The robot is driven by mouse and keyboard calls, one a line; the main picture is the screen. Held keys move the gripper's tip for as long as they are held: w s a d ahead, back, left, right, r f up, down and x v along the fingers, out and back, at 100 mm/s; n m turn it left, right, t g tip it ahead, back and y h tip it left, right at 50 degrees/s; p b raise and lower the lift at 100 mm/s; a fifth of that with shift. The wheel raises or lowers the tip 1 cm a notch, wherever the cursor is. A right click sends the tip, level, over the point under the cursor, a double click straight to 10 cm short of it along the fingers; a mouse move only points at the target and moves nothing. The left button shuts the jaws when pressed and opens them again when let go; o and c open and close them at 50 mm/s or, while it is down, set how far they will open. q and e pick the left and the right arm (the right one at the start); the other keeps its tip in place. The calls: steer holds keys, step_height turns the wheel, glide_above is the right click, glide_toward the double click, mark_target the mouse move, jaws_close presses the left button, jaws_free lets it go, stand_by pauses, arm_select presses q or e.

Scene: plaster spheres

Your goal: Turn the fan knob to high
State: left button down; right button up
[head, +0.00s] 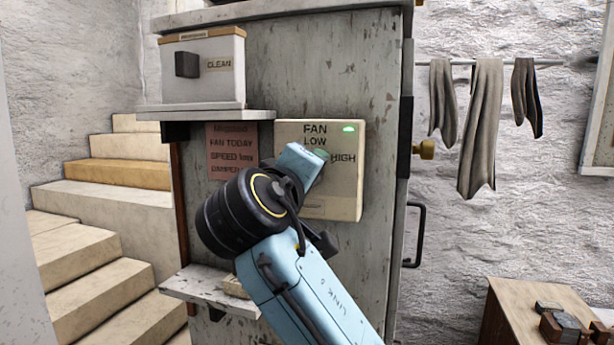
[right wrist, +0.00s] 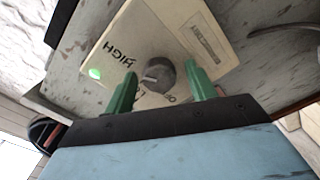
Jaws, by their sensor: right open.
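The cream fan panel (head: 345,195) is fixed to the grey cabinet, with FAN, LOW and HIGH lettering and a lit green lamp (head: 349,128). It also shows in the right wrist view (right wrist: 150,30). Its round grey knob (right wrist: 160,76) has a pale mark on its face; which label the mark points at is hard to tell. In the head view my arm hides the knob. My right gripper (right wrist: 161,69) is open, its green fingers on either side of the knob, with gaps showing. How deep the fingers reach around it is unclear. My left gripper is out of view.
A box labelled CLEAN (head: 203,70) stands on a shelf (head: 205,114) up left of the panel. A red notice (head: 231,150) is beside the panel. A lower ledge (head: 205,285) juts out below. A black door handle (head: 416,235) and hanging cloths (head: 482,125) are at right.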

step_height(320, 180, up, 10)
stand_by(0.6)
